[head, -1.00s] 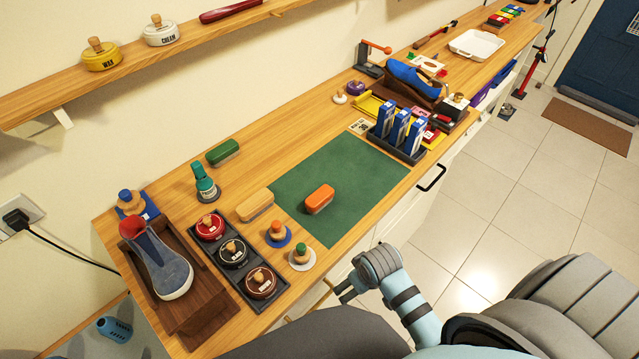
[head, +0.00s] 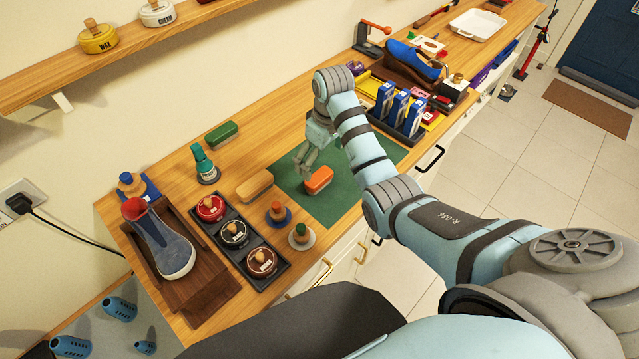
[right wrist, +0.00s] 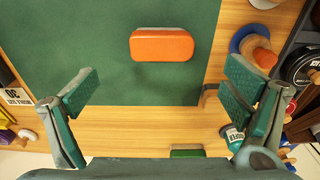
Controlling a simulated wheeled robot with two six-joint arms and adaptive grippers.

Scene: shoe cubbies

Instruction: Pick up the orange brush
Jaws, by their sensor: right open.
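The orange brush (head: 318,180) lies on the green mat (head: 338,205) on the wooden bench, near the mat's left edge. My right gripper (head: 304,168) hangs above the mat, just behind and left of the brush in the head view. In the right wrist view, the orange brush (right wrist: 162,44) lies beyond the fingertips, between their lines, with nothing touching it. The right gripper (right wrist: 158,92) is open and empty, its two padded fingers wide apart. My left gripper is not in view.
A tan brush (head: 254,186) and a green brush (head: 222,133) lie left of the mat. A tray of round tins (head: 235,236) and small daubers (head: 279,213) stand nearer. A rack of blue boxes (head: 400,112) stands right of the arm.

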